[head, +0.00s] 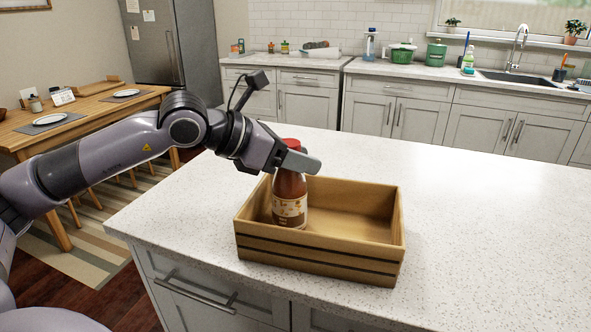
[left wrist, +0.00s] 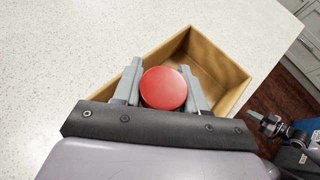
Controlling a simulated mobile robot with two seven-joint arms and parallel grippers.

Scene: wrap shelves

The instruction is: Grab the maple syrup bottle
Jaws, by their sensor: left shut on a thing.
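The maple syrup bottle (head: 290,200) is brown with a pale label and a red cap. It stands upright at the left end of a wooden crate (head: 320,262) on the white counter. My left gripper (head: 296,163) is shut on the bottle just below its cap, with a finger across the front. In the left wrist view the red cap (left wrist: 163,89) sits between the two grey fingers of the left gripper (left wrist: 163,92). My right gripper is not seen in the head view.
The rest of the crate is empty. The counter (head: 480,220) is clear to the right and behind the crate. A dining table (head: 75,115) stands at the left, and a back counter with a sink (head: 515,78) runs along the far wall.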

